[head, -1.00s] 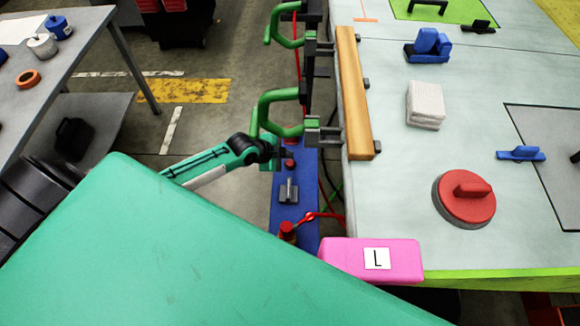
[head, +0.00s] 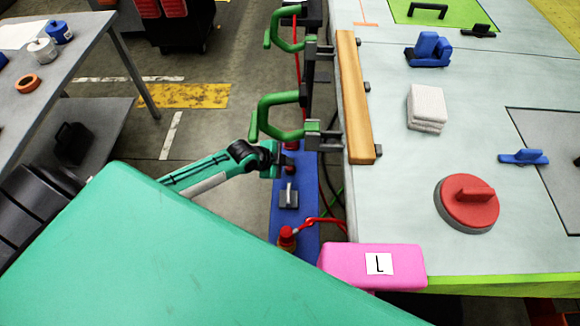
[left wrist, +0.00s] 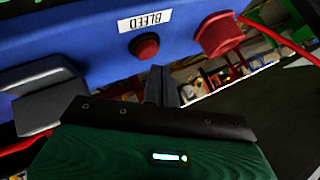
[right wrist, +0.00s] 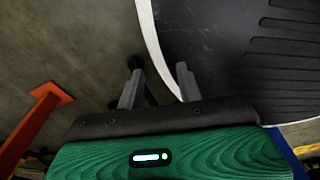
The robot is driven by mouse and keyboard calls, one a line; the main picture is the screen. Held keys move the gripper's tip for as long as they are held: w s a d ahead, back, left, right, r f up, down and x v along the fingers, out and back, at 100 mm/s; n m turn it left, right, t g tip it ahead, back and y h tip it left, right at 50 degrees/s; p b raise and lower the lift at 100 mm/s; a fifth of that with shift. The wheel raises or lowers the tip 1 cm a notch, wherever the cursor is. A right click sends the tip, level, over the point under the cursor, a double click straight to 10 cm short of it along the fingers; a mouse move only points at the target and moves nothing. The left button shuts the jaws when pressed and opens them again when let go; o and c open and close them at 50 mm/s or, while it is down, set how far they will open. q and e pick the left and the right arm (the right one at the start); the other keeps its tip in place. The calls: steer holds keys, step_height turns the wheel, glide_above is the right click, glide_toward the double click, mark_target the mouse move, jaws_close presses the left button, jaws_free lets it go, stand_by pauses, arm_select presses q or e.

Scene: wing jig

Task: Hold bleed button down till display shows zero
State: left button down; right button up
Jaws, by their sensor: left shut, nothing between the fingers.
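The blue panel (head: 312,190) stands beside the bench's left edge; it also fills the top of the left wrist view (left wrist: 75,50). In the head view my left gripper (head: 284,160) is over the panel. My right gripper (right wrist: 158,75) is open and empty, away from the panel.
A red knob (left wrist: 219,36) and a grey lever (left wrist: 45,105) flank the button. Green clamps (head: 283,118) stick out beside the wooden bar (head: 357,95). A pink block marked L (head: 345,262) sits at the bench corner. An orange post (right wrist: 35,130) stands near my right gripper.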

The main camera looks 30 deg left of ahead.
steer(key=shift+s+d, duration=0.1)
steer(key=shift+d, duration=0.3)
stand_by(0.6)
arm_select(q)
steer(key=shift+f, duration=0.35)
arm_select(e)
steer(key=shift+a+f, duration=0.2)
steer(key=shift+a, duration=0.4)
arm_select(q)
steer(key=shift+f, duration=0.15)
arm_select(e)
steer(key=shift+d, duration=0.15)
